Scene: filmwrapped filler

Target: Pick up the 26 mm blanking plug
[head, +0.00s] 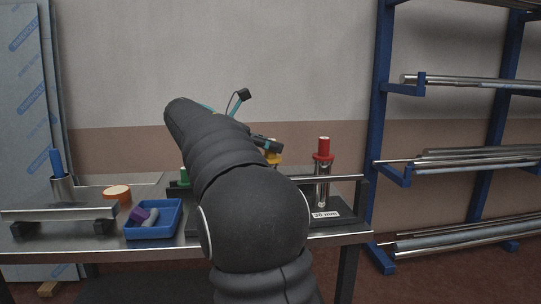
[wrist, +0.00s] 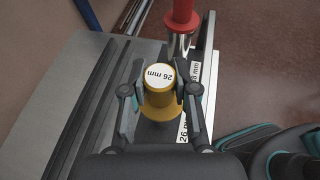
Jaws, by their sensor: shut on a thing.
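The yellow 26 mm blanking plug (wrist: 160,97) has a white top label reading "26 mm" and a wider flange below. It stands between the two fingers of my gripper (wrist: 161,78), which is shut on it from both sides. In the head view a small part of the yellow plug (head: 274,158) shows behind my arm, beside the dark end of my gripper (head: 264,143). What lies under the flange is hidden, so I cannot tell if the plug sits in a tube or is clear of it.
A red plug (head: 323,148) tops a shiny tube on the rack, close beyond my gripper. A green plug (head: 184,174) is partly hidden by my arm. A blue tray (head: 153,234), an orange-topped piece (head: 117,193) and a steel cup (head: 62,188) stand left on the bench.

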